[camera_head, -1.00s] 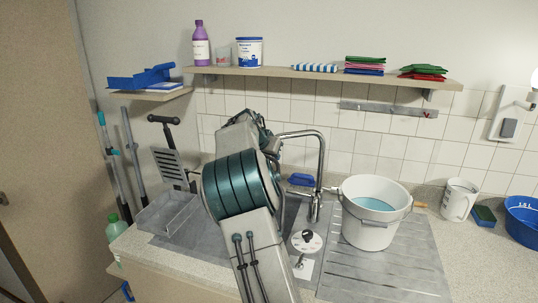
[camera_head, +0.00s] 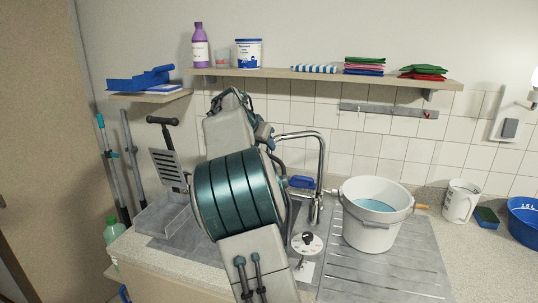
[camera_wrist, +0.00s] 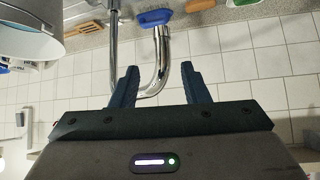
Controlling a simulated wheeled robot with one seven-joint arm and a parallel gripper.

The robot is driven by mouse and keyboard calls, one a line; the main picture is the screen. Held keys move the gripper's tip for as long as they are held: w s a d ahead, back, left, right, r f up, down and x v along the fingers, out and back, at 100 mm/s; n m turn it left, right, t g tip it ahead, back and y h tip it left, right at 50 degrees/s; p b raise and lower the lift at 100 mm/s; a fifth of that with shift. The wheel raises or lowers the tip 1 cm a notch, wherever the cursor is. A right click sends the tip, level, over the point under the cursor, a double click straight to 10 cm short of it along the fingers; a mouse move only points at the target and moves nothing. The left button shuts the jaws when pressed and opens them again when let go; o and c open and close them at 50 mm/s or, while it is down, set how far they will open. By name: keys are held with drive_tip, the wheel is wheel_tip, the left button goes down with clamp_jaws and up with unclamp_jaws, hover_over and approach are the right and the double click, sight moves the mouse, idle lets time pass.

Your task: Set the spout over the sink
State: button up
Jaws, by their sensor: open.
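The chrome tap spout (camera_head: 321,160) rises behind the counter and arches left, its end passing behind my arm in the head view. In the wrist view, which looks upside down, the curved spout (camera_wrist: 162,68) shows between and beyond the two dark fingers. My gripper (camera_wrist: 160,82) is open, with nothing visibly held. I cannot tell whether a finger touches the spout.
A white bucket (camera_head: 368,232) of bluish liquid stands on the ridged drainboard (camera_head: 400,270), right of the tap. A blue brush (camera_head: 302,182) lies behind the sink. A loaded shelf (camera_head: 300,75) runs overhead. A mug (camera_head: 459,203) stands right.

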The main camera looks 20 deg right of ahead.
drive_tip(key=shift+v, duration=2.25)
drive_tip(key=s+a+f+n+y, duration=0.2)
drive_tip(key=s+a+f, duration=0.3)
drive_tip(key=s, duration=0.7)
drive_tip(key=s+a+f+n+g+y, duration=0.1)
drive_tip(key=s+a+f+n+y, duration=0.2)
drive_tip(key=s, duration=1)
drive_tip(key=s+a+f+n+g+y, duration=0.1)
drive_tip(key=s+a+f+n+y, duration=0.1)
drive_tip(key=s+a+f+n, duration=0.3)
drive_tip(key=s+a+f, duration=0.3)
drive_tip(key=s+f, duration=0.3)
drive_tip(key=s, duration=0.1)
drive_tip(key=shift+s+f+n, duration=0.2)
drive_tip(key=shift+f+n, duration=0.1)
drive_tip(key=shift+n, duration=0.1)
